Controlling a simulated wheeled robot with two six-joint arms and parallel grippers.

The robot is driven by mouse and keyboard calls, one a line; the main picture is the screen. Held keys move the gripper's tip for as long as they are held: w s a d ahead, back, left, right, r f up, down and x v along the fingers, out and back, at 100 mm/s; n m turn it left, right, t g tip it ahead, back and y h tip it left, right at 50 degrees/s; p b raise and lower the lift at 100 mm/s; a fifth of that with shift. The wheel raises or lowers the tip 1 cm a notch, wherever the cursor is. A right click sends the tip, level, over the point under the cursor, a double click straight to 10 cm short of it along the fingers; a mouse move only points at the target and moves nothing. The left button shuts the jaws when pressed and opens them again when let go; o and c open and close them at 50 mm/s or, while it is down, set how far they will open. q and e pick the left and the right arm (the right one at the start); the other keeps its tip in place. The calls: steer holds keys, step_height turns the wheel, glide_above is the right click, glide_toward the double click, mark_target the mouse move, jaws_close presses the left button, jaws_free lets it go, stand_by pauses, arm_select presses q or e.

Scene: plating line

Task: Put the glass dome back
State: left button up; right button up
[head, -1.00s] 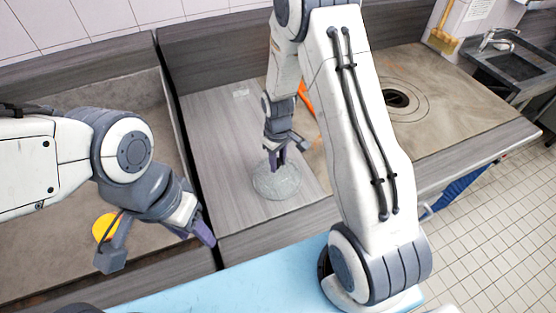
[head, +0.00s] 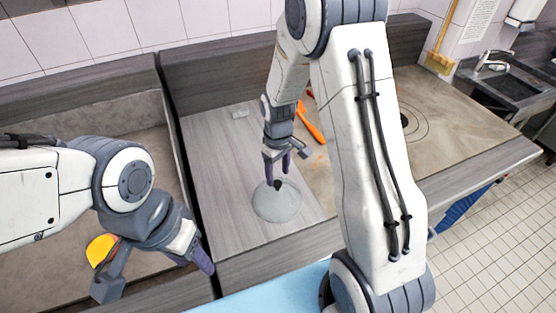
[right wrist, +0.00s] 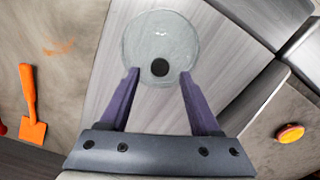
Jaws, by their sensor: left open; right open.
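The glass dome (head: 277,205) is a translucent grey round cover with a black knob on top. It rests on the grey wood-look counter section, and it also shows in the right wrist view (right wrist: 160,35). My right gripper (head: 277,177) is open and empty just above the dome, with its purple fingers apart on either side of the knob in the right wrist view (right wrist: 159,74). I cannot tell what, if anything, lies under the dome. My left gripper (head: 201,262) is open at the lower left, away from the dome, over the counter's front edge.
An orange spatula (head: 311,123) lies right of the dome, also seen in the right wrist view (right wrist: 32,110). A yellow-orange round item (head: 101,249) lies in the left section, partly behind my left arm. A dark gap separates the left and middle sections.

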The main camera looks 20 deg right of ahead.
step_height(320, 180, up, 7)
steer(key=b, duration=0.1)
steer(key=s+a+r+n, duration=0.2)
steer(key=s+a+r, duration=0.3)
steer(key=s+a, duration=0.6)
steer(key=s+a+r+y, duration=0.1)
steer(key=s+a, duration=0.2)
steer(key=s, duration=0.9)
steer(key=shift+s+r, duration=0.15)
steer(key=shift+s, duration=0.25)
step_height(320, 180, down, 4)
steer(key=b, duration=0.4)
